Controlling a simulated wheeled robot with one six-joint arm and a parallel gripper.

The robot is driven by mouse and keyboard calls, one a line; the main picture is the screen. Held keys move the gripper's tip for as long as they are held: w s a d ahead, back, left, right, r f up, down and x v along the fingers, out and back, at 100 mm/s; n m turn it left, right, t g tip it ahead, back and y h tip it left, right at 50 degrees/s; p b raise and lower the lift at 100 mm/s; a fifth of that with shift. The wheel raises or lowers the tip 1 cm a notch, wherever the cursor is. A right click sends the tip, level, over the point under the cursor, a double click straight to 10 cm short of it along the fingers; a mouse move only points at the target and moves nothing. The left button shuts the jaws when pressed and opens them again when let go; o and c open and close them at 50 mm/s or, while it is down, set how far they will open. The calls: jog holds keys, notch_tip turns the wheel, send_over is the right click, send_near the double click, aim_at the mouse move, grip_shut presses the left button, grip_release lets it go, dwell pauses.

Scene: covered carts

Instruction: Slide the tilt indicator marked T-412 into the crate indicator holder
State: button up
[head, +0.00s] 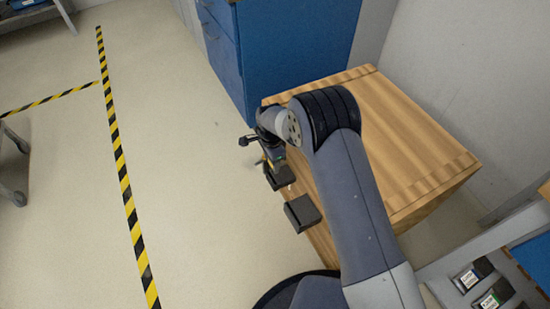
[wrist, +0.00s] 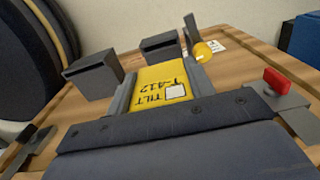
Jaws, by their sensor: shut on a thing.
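The yellow tilt indicator (wrist: 160,88), lettered TILT T-412, sits between the two grey fingers of my gripper (wrist: 160,72) in the wrist view. My gripper is shut on it. In the head view my gripper (head: 271,158) is beside the left face of the wooden crate (head: 415,130), largely hidden by my wrist. Two dark grey box-shaped holders are on that face, one nearer (head: 302,212) and one by my gripper (head: 280,177). In the wrist view they show as a left box (wrist: 94,76) and a middle box (wrist: 160,46). The indicator is apart from both.
A yellow round knob (wrist: 203,51) and a red tab (wrist: 278,82) show on the crate in the wrist view. A blue cabinet (head: 290,50) stands behind the crate. A rack (head: 520,245) at lower right holds other indicators (head: 490,299). Floor left of the crate is clear.

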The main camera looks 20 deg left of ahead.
dwell(0.4)
jog(key=b, duration=0.5)
send_over(271, 173)
jog(key=s+d, duration=0.1)
jog(key=s, duration=0.1)
jog(key=shift+d+f, duration=0.1)
jog(key=shift+f, duration=2.75)
jog(key=shift+f+b, duration=1.25)
jog(key=shift+f, duration=0.2)
jog(key=o, duration=1)
jog(key=shift+o, duration=0.5)
jog(key=shift+r, duration=0.2)
